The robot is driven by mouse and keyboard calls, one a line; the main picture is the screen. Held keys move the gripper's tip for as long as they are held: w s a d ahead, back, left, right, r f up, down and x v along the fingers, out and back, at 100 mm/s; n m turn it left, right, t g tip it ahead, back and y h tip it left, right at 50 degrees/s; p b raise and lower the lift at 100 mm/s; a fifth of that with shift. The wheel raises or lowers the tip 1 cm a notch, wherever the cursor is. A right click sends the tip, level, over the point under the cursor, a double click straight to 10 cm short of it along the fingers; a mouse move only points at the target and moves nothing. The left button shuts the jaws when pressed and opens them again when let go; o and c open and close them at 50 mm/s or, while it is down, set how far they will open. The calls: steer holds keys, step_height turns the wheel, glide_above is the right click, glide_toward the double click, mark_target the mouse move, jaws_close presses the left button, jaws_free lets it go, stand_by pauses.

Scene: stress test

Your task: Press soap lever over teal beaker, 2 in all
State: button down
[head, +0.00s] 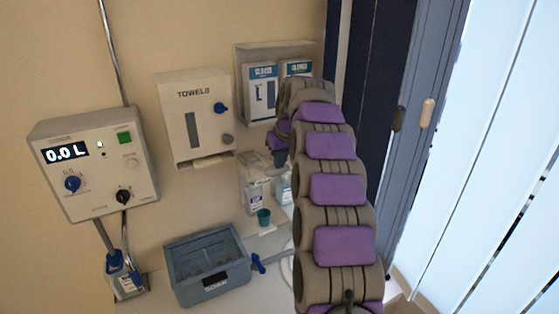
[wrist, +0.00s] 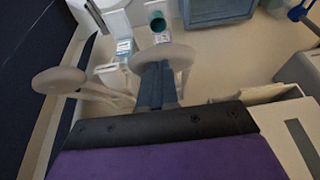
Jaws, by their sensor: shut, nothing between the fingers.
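The small teal beaker (head: 264,217) stands on the counter in front of the soap bottles; it also shows upright near the top of the wrist view (wrist: 158,24). A clear soap bottle with a label (head: 254,198) stands just behind it. A pale round lever paddle (wrist: 163,56) lies near the beaker in the wrist view, with a second paddle on a stalk (wrist: 60,80) to its left. My gripper (wrist: 156,72) is shut and empty, its tip overlapping the nearer paddle; I cannot tell whether they touch. My arm partly hides the dispensers in the head view.
A blue-grey SOAK basin (head: 207,265) is left of the beaker. A towel dispenser (head: 195,118), a control box reading 0.0 L (head: 92,160) and a holder with glove boxes (head: 262,92) are on the wall.

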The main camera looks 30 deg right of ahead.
steer(key=s+f+t+b, duration=0.3)
steer(key=f+b, duration=0.4)
steer(key=b, duration=0.1)
steer(key=shift+f+b, duration=0.3)
steer(key=shift+f, duration=0.05)
steer(key=shift+a, duration=0.1)
